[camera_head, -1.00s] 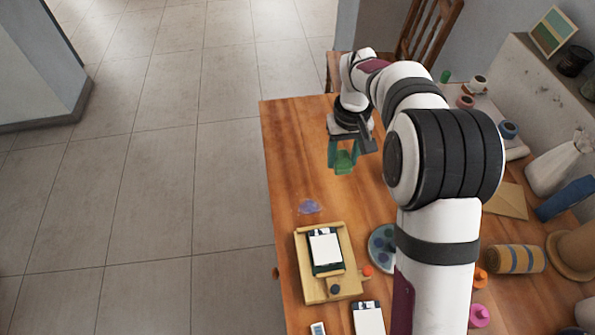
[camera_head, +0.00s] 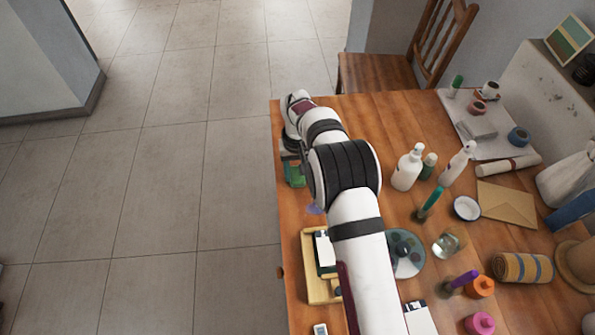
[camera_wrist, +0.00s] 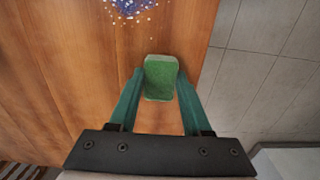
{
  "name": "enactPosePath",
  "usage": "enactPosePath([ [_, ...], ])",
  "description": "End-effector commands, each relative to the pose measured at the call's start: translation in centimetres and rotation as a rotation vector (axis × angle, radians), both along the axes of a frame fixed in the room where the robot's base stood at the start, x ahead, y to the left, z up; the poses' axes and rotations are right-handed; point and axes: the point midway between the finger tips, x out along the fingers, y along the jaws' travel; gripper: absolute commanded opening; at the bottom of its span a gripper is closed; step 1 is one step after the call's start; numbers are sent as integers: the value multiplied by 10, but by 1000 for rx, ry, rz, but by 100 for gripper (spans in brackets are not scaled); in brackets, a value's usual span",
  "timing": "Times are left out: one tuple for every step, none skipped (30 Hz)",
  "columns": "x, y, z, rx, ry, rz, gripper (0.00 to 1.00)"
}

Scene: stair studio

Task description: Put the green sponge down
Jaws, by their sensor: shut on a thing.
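The green sponge (camera_wrist: 161,78) is between the two teal fingers of my gripper (camera_wrist: 160,88) in the wrist view. My gripper is shut on it. In the head view the gripper (camera_head: 294,174) is at the left edge of the wooden table (camera_head: 390,110), partly hidden by my arm. The sponge is hard to tell apart from the fingers there. I cannot tell whether the sponge touches the table top.
A blue-purple speckled patch (camera_wrist: 134,6) lies on the table near the sponge. The table edge and tiled floor (camera_wrist: 265,60) are close on the right in the wrist view. A wooden tray (camera_head: 308,288), white bottle (camera_head: 407,169) and spray bottle (camera_head: 457,164) stand on the table.

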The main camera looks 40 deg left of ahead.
Motion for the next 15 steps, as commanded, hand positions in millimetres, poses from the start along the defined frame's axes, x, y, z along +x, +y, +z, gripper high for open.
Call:
enactPosePath([
  [0,0,-1,0,0,0,4],
  [0,0,-2,0,0,0,4],
  [0,0,-3,0,0,0,4],
  [0,0,-3,0,0,0,50],
  [0,0,-3,0,0,0,56],
  [0,0,-3,0,0,0,63],
  [0,0,-3,0,0,0,68],
  [0,0,-3,0,0,0,74],
  [0,0,-3,0,0,0,78],
  [0,0,-3,0,0,0,78],
  [0,0,-3,0,0,0,78],
  [0,0,-3,0,0,0,78],
  [0,0,-3,0,0,0,78],
  [0,0,-3,0,0,0,78],
  [0,0,-3,0,0,0,78],
])
